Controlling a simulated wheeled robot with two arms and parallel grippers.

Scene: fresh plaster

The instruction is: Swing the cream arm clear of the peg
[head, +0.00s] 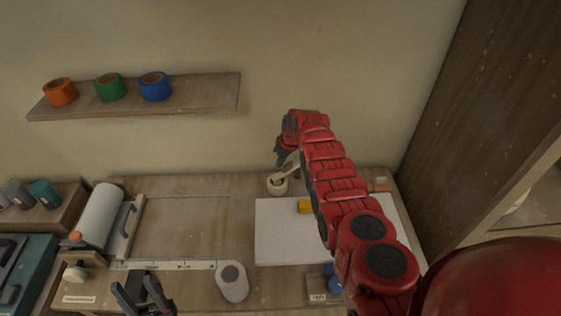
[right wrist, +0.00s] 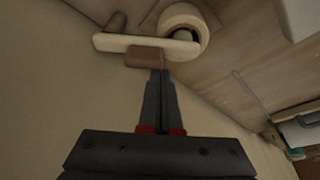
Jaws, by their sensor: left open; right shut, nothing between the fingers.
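In the right wrist view the cream arm (right wrist: 145,42) is a pale bar. One end overlaps a round cream ring (right wrist: 182,16) with a dark centre. A short brown post (right wrist: 115,22) stands by its other end; I cannot tell which of these is the peg. A brown block (right wrist: 147,57) sits against the bar's near edge. My right gripper (right wrist: 160,73) is shut and empty, its tips at or close to this block; contact is unclear. In the head view the cream arm (head: 290,166) is partly hidden by my red right arm. My left gripper (head: 143,290) is open and empty at the front.
A white sheet (head: 275,235) with a yellow block (head: 305,206) lies on the bench. A white roll (head: 232,281) stands in front, near a ruler strip (head: 185,265). A large paper roll (head: 98,217) is at left. A wall shelf (head: 200,95) holds three tape rolls. A wooden panel (head: 480,110) rises at right.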

